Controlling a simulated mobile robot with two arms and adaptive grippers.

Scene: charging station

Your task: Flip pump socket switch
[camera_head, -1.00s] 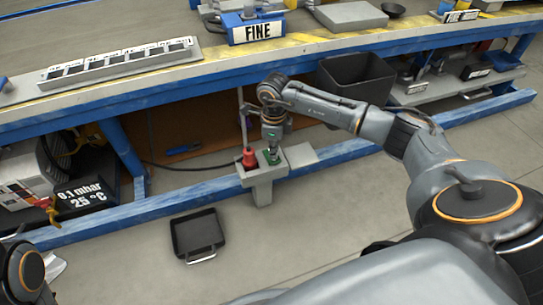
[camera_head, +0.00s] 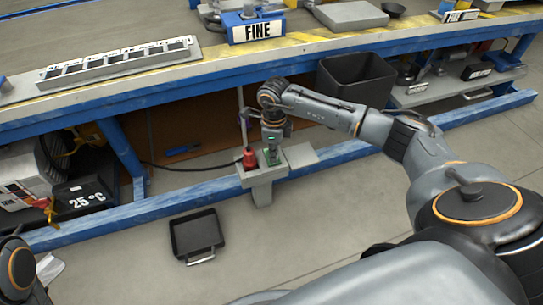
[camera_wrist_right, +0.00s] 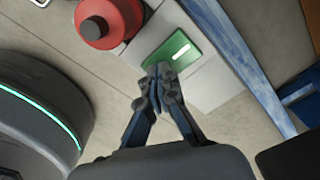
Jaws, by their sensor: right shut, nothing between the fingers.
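A green switch (camera_head: 271,155) sits on top of a grey pedestal (camera_head: 263,186) beside the blue rail under the bench. It also shows in the right wrist view as a green plate with a small white bar (camera_wrist_right: 173,55). A red plug or button with a dark top (camera_head: 250,158) stands just left of it, and also shows in the right wrist view (camera_wrist_right: 109,20). My right gripper (camera_wrist_right: 157,72) is shut and empty, its tips right at the near edge of the green plate in the picture. Whether they touch it I cannot tell. My left gripper is not in view.
A black tray with a handle (camera_head: 197,236) lies on the floor in front of the rail. A black bin (camera_head: 356,78) stands behind my right arm. The blue rail (camera_head: 150,212) runs along the floor. The bench (camera_head: 300,42) overhangs the pedestal.

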